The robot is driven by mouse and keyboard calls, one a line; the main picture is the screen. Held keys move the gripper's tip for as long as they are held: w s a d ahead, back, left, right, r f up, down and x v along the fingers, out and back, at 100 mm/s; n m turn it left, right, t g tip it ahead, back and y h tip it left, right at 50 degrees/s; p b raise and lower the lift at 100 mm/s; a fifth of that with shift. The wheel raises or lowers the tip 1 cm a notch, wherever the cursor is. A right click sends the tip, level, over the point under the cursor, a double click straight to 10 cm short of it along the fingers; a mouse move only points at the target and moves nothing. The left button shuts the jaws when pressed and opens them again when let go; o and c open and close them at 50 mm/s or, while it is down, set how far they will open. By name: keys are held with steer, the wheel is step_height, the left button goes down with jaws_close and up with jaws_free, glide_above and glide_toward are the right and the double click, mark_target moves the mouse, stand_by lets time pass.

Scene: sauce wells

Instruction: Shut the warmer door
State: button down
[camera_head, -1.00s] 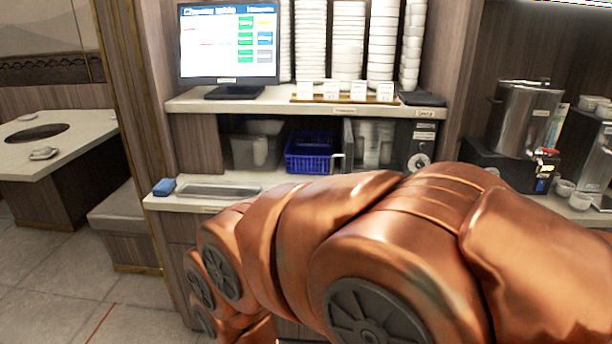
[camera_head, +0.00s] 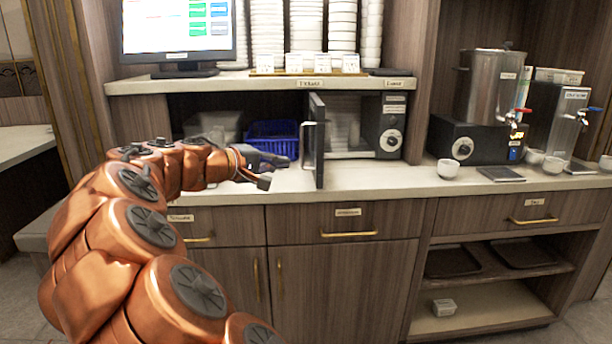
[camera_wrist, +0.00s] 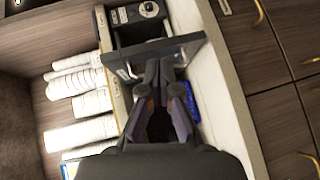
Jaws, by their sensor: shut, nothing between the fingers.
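The warmer (camera_head: 390,130) is a dark box with a dial panel on its right, in the bay under the shelf. Its door (camera_head: 317,165) stands open at the warmer's left side, jutting out over the counter, nearly edge-on. A light bar handle (camera_head: 306,140) is on the door's left face. In the wrist view the door (camera_wrist: 150,58) is a dark panel just ahead of the fingertips. My gripper (camera_head: 268,172) is shut and empty, left of the door on the handle side. In the wrist view my gripper (camera_wrist: 158,66) is close to the door; contact is unclear.
A blue basket (camera_head: 270,140) and a clear bin (camera_head: 215,128) sit left of the door. A white cup (camera_head: 448,168) and a metal urn (camera_head: 490,85) stand to the right. The counter (camera_head: 370,180) before the warmer is clear.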

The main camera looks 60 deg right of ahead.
steer(key=w+d+f+n+t+h+b, duration=0.1)
steer(key=w+d+f+n+h+b, duration=0.2)
steer(key=w, duration=0.4)
glide_toward(317, 149)
steer(key=w+d, duration=0.2)
steer(key=d, duration=0.4)
steer(key=shift+s+d+m+b, duration=0.2)
steer(key=shift+s+b, duration=0.1)
steer(key=shift+s, duration=0.2)
steer(key=shift+s+d+m+b, duration=0.2)
steer(key=shift+s+b, duration=0.1)
steer(key=shift+s, duration=0.2)
steer(key=shift+s+d+n+t+b, duration=0.3)
steer(key=shift+s+d+t+b, duration=0.05)
steer(key=shift+s+t+b, duration=0.2)
